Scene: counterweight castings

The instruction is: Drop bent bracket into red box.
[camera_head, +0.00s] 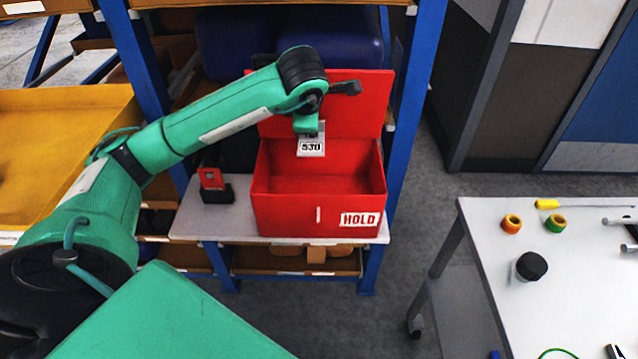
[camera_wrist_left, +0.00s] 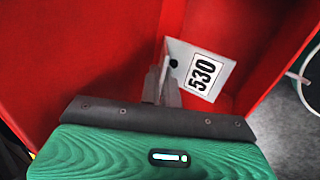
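The red box (camera_head: 320,200) stands on a light shelf, its lid raised at the back and a HOLD label on its front. My left gripper (camera_head: 308,137) points down over the box opening. The bracket's gripped edge is partly hidden by the fingers. My right gripper is not seen.
A small red and black object (camera_head: 213,186) sits left of the box on the shelf (camera_head: 190,222). Blue rack posts (camera_head: 408,120) flank the box. A white table (camera_head: 480,240) at right holds tape rolls (camera_head: 511,223) and a black-capped item (camera_head: 531,266).

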